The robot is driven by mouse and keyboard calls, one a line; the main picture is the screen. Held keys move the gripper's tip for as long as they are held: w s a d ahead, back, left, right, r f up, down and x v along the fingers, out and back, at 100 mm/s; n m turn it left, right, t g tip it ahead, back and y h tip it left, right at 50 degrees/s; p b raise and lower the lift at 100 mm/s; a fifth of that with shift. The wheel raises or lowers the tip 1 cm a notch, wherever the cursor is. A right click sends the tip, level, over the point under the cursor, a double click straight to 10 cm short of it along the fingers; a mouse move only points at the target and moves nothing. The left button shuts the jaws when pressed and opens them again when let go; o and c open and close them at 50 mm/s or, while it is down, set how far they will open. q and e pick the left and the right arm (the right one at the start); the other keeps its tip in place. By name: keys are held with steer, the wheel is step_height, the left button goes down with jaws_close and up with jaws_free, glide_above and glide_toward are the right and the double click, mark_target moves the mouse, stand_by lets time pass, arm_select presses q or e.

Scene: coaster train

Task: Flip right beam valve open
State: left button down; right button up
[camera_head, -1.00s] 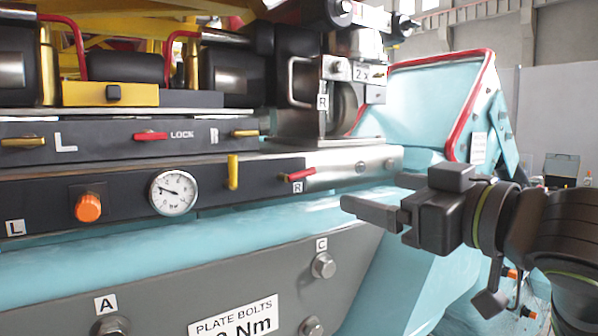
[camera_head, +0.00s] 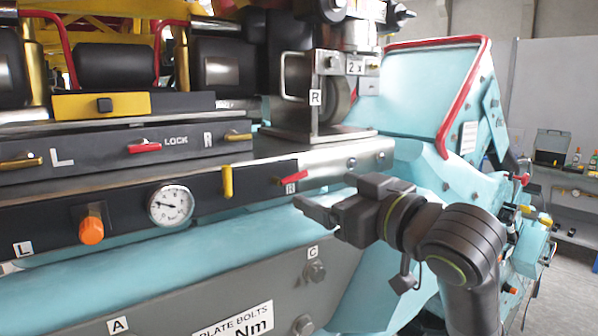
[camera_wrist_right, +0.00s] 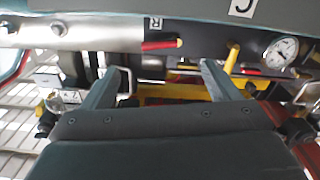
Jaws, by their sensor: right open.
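The right beam valve shows as a small red lever (camera_head: 292,178) beside an "R" label near the right end of the dark beam panel. The lever lies roughly along the panel, slightly tilted. My right gripper (camera_head: 315,206) is open and empty, just below and in front of it in the head view, apart from it. In the right wrist view the red lever (camera_wrist_right: 161,44) appears beyond the gap between the two open fingers (camera_wrist_right: 162,70). My left gripper is not in view.
A yellow lever (camera_head: 227,181) and a round gauge (camera_head: 171,206) sit left of the valve. An orange knob (camera_head: 91,229) is farther left. Another red lever (camera_head: 144,147) marked LOCK is on the upper panel. The grey bolted plate (camera_head: 240,285) slopes below.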

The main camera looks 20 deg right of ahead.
mark_target(296, 180)
steer(key=p+x, duration=0.1)
steer(key=x, duration=0.8)
steer(key=shift+f+p, duration=0.1)
steer(key=shift+p, duration=0.25)
steer(key=shift+c, duration=0.2)
steer(key=c, duration=0.9)
steer(key=shift+m+p, duration=0.3)
steer(key=shift+p, duration=0.25)
steer(key=shift+d+f+m+p, duration=0.1)
steer(key=shift+f+m+p, duration=0.05)
steer(key=shift+m+p, duration=0.5)
steer(key=o, duration=0.9)
steer(key=shift+o, duration=0.2)
steer(key=shift+f, duration=0.1)
